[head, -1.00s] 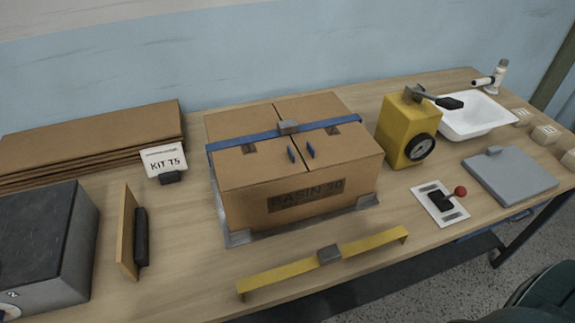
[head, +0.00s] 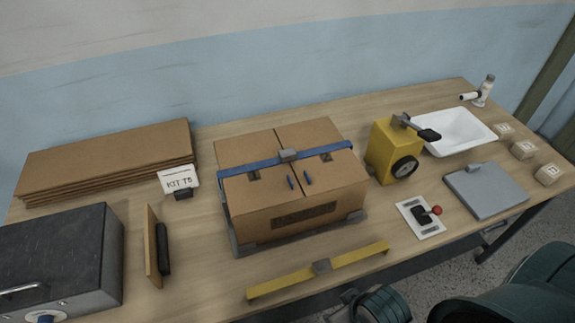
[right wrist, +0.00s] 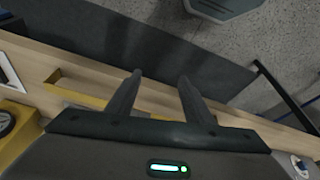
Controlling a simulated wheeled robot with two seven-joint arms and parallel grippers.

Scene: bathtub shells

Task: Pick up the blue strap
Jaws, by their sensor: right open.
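The blue strap (head: 245,164) lies across the top of a closed cardboard box (head: 297,217), with a grey buckle (head: 288,155) near its middle. Its ends bend down over the box's left and right edges. In the right wrist view, my right gripper (right wrist: 160,80) is open and empty, with its two fingers apart near the table's front edge. The strap does not show in that view. In the head view, part of my right arm (head: 375,305) shows at the bottom edge, but its fingers do not. My left gripper is not in view.
A yellow device with a dial (head: 384,150) stands close on the right. A KIT T5 card (head: 177,179), flat cardboard (head: 110,160) and a dark grey case (head: 70,250) are on the left.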

